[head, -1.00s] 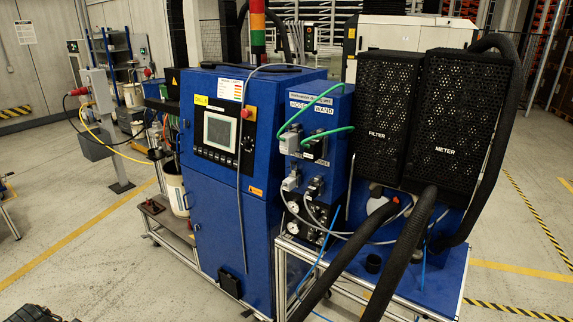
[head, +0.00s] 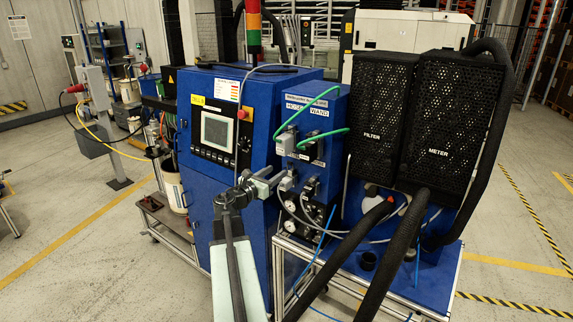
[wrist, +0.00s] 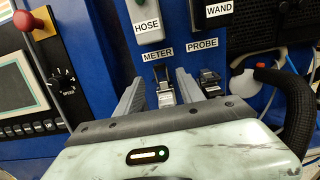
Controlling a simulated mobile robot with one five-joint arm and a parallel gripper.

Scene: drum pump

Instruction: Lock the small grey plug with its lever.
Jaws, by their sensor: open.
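The small grey plug (wrist: 166,98) sits in the lower left socket of the blue panel, under the METER label. A dark lever or latch part (wrist: 160,73) shows at its top; I cannot tell its exact position. In the head view the plug (head: 288,183) is just beyond my gripper (head: 276,178) and partly hidden by it. In the wrist view my gripper (wrist: 160,80) is open, with one finger on each side of the plug. The fingers look apart from it, though contact is hard to judge.
A second small socket (wrist: 209,82) under PROBE is close to my right finger. The larger HOSE connector (wrist: 145,20) and WAND connector (wrist: 213,12) are above, with green hoses (head: 318,102). A red knob (wrist: 23,20) stands out at left. A black hose (wrist: 295,112) is at right.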

